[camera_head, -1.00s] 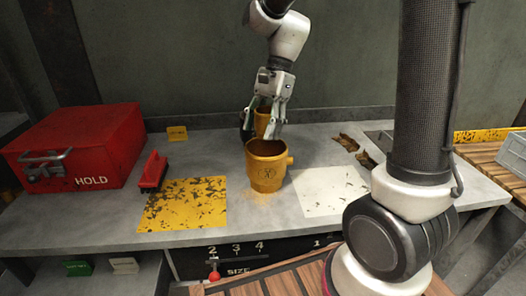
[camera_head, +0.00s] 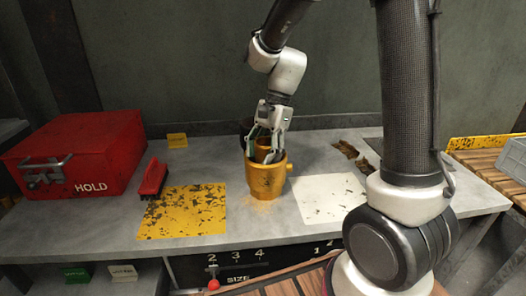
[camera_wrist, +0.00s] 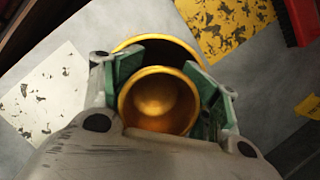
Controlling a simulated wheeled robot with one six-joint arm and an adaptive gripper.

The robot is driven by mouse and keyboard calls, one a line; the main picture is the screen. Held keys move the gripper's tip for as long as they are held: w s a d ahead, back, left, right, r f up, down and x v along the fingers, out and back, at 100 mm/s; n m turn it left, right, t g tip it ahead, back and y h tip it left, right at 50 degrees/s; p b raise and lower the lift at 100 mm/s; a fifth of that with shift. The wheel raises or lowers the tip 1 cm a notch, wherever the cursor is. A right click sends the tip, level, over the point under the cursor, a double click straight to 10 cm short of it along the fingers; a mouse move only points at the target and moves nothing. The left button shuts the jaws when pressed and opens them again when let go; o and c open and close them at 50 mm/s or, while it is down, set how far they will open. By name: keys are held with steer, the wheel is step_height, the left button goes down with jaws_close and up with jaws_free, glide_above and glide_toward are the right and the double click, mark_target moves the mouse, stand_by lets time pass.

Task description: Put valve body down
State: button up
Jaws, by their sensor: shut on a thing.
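My gripper (camera_head: 266,152) is shut on a small golden, cup-shaped piece, which I take to be the valve body (camera_head: 263,152). In the wrist view the valve body (camera_wrist: 160,102) shows as a round bowl between the green finger pads. A larger yellow pot (camera_head: 266,181) with a side stub stands upright on the grey bench. The valve body and fingertips overlap the pot's mouth in the head view. In the wrist view the pot's rim (camera_wrist: 158,42) shows beyond the valve body. I cannot tell whether the valve body touches the pot; its underside is hidden.
A worn yellow patch (camera_head: 182,212) lies left of the pot and a white patch (camera_head: 330,200) right. A red brush (camera_head: 153,179) and red HOLD box (camera_head: 75,155) stand left. Brown scraps (camera_head: 350,152) lie at back right. A dark object (camera_head: 245,128) is partly hidden behind my gripper.

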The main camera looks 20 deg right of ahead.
steer(key=shift+f, duration=0.3)
steer(key=o, duration=1.6)
steer(key=shift+r, duration=0.1)
steer(key=shift+c, duration=0.2)
steer(key=shift+r, duration=0.1)
